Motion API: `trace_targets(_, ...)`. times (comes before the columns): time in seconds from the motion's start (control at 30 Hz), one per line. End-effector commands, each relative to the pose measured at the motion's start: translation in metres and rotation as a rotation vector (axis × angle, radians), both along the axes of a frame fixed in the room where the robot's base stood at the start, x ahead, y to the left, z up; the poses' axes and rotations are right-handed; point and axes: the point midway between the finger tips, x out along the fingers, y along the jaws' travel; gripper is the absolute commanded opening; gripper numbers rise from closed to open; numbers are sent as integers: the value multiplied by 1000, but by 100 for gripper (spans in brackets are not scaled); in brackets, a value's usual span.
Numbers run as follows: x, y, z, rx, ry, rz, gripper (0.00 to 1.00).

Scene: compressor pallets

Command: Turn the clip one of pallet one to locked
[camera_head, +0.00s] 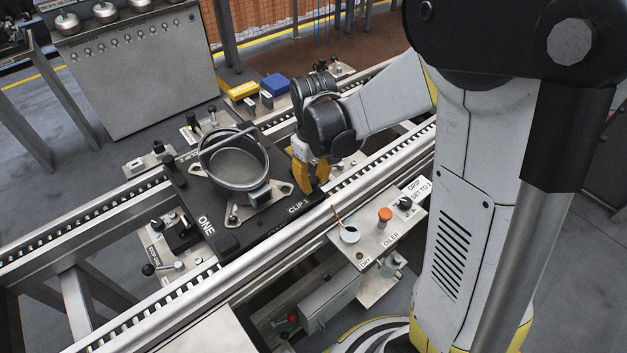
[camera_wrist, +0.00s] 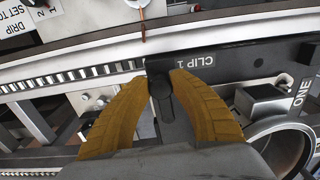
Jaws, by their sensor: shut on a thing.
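Pallet one (camera_head: 226,242) is a dark plate marked ONE, lying on the rail conveyor. A grey open pot-shaped housing (camera_head: 236,165) stands on it. My gripper (camera_head: 308,180) has yellow fingers and points down at the pallet's right edge, by the CLIP 1 label. In the wrist view my gripper (camera_wrist: 162,80) is shut on clip one (camera_wrist: 161,92), a small dark lever with a rounded head, beside the CLIP 1 lettering. The lever lies between the two fingertips. In the head view the fingers hide the clip. Locked or unlocked lettering for it cannot be read.
An oiler panel (camera_head: 378,240) with an orange knob, a small cup and a drip dial stands just in front of the rail. Yellow (camera_head: 242,91) and blue (camera_head: 275,84) blocks lie behind the pallet. A grey cabinet (camera_head: 140,75) stands at the back left.

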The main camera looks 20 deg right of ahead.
Motion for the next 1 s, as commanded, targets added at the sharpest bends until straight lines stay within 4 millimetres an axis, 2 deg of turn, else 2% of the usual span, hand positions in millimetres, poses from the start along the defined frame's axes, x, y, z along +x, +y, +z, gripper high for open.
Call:
trace_targets(0.27, 0, -1, 0, 0, 1, 147, 0)
trace_targets(0.7, 1, -2, 0, 0, 1, 524, 0)
trace_targets(1.0, 2, -2, -1, 0, 1, 714, 0)
